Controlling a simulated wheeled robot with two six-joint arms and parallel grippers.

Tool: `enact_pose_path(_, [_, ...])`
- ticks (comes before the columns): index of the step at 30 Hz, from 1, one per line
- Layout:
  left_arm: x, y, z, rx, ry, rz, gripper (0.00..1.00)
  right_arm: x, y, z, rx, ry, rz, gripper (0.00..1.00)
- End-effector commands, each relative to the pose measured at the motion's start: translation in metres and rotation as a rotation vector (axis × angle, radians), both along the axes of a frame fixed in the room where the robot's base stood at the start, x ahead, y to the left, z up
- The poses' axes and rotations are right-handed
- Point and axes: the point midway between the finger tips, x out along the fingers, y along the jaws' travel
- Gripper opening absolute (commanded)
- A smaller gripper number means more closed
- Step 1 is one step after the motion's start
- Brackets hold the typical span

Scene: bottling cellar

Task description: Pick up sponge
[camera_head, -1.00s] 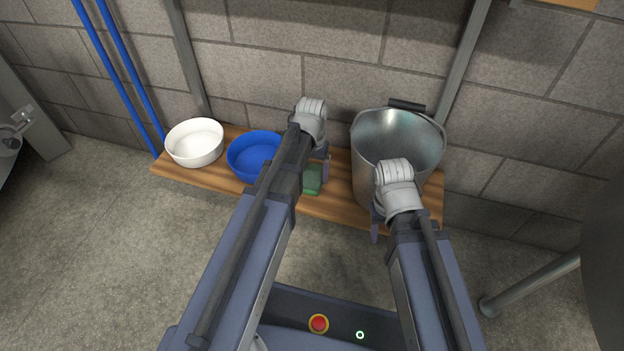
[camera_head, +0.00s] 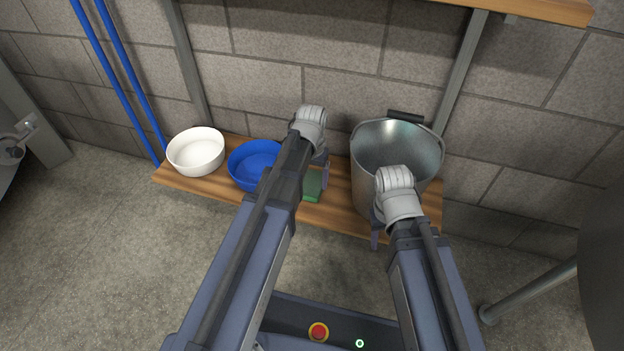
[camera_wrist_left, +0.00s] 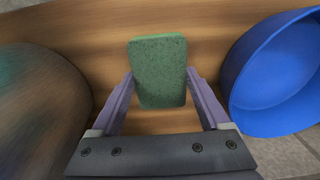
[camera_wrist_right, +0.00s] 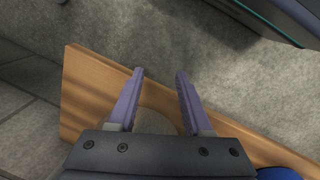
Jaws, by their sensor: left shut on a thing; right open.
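The green sponge (camera_head: 313,186) is at the middle of the wooden shelf, partly hidden by my left arm in the head view. In the left wrist view the sponge (camera_wrist_left: 160,72) is a green block between the two fingers. My left gripper (camera_wrist_left: 160,78) is shut on it, one finger against each side. I cannot tell whether the sponge touches the shelf. My right gripper (camera_wrist_right: 160,75) is open and empty. It is at the shelf's front edge, in front of the metal bucket.
The low wooden shelf (camera_head: 340,205) also holds a white bowl (camera_head: 196,152), a blue bowl (camera_head: 250,165) left of the sponge and a metal bucket (camera_head: 365,145) right of it. A block wall stands behind, and an upper shelf (camera_head: 530,10) shows above. The floor in front is clear.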

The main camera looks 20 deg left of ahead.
Motion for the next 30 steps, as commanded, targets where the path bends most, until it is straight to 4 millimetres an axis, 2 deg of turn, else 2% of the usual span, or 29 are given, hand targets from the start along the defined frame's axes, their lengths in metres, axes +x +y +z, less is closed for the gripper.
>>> enact_pose_path(1, [0.0,0.0,0.011,0.0,0.0,0.0,0.28,0.0,0.0,0.011,0.0,0.001,0.0,0.5])
enact_pose_path(15, [0.0,0.0,0.081,0.0,0.0,0.0,0.28,-0.001,0.0,0.081,-0.001,0.004,0.005,0.5])
enact_pose_path(20, [0.0,0.0,0.089,0.0,0.0,0.0,0.28,-0.001,0.0,0.09,-0.001,0.005,0.009,0.5])
enact_pose_path(28, [0.0,0.0,0.088,0.0,0.0,0.0,0.28,-0.001,0.0,0.088,-0.001,0.005,0.01,0.5])
enact_pose_path(29, [0.0,0.0,0.088,0.0,0.0,0.0,0.77,-0.001,0.0,0.088,-0.001,0.005,0.009,0.5])
enact_pose_path(30, [0.0,0.0,0.088,0.0,0.0,0.0,0.72,-0.001,0.0,0.088,-0.001,0.005,0.009,0.5])
